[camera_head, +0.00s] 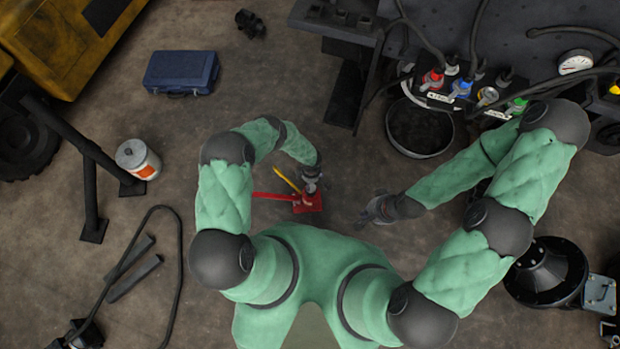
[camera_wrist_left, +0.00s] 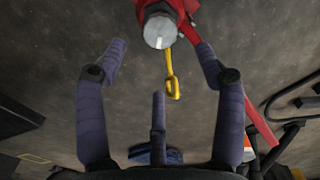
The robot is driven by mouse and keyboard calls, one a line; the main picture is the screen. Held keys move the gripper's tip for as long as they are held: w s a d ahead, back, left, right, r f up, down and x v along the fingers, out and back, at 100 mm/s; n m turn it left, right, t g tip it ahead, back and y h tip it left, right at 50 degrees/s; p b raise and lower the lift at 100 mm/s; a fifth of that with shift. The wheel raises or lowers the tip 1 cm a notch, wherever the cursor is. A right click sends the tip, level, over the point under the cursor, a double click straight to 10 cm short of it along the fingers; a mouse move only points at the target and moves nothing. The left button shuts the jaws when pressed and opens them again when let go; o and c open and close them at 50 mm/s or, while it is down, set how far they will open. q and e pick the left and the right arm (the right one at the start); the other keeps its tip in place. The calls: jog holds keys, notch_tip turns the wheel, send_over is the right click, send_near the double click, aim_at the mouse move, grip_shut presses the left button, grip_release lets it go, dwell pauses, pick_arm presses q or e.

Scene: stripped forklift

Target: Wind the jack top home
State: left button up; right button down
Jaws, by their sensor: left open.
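The red jack (camera_head: 308,203) stands on the floor, with its red handle (camera_head: 270,196) and a yellow lever (camera_head: 286,179) reaching left. My left gripper (camera_head: 311,176) is right above the jack. In the left wrist view its fingers (camera_wrist_left: 160,62) are spread open. The round silver jack top (camera_wrist_left: 159,31) lies beyond the fingertips, roughly centred between them, with no finger seen closed on it. The yellow lever's looped end (camera_wrist_left: 173,88) hangs between the fingers. My right gripper (camera_head: 374,211) is off to the right, apart from the jack; its finger opening is too small to make out.
A dark round pan (camera_head: 419,153) and the machine with coloured hose couplings (camera_head: 460,89) stand upper right. A white canister (camera_head: 138,159) and a blue toolbox (camera_head: 181,72) are on the left. A black cable (camera_head: 181,253) lies lower left. The floor around the jack is mostly clear.

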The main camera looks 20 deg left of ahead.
aim_at(311, 187)
pick_arm(q)
notch_tip(311, 187, down, 8)
jog(key=b, duration=0.4)
jog(key=shift+f, duration=0.1)
jog(key=c, duration=1.2)
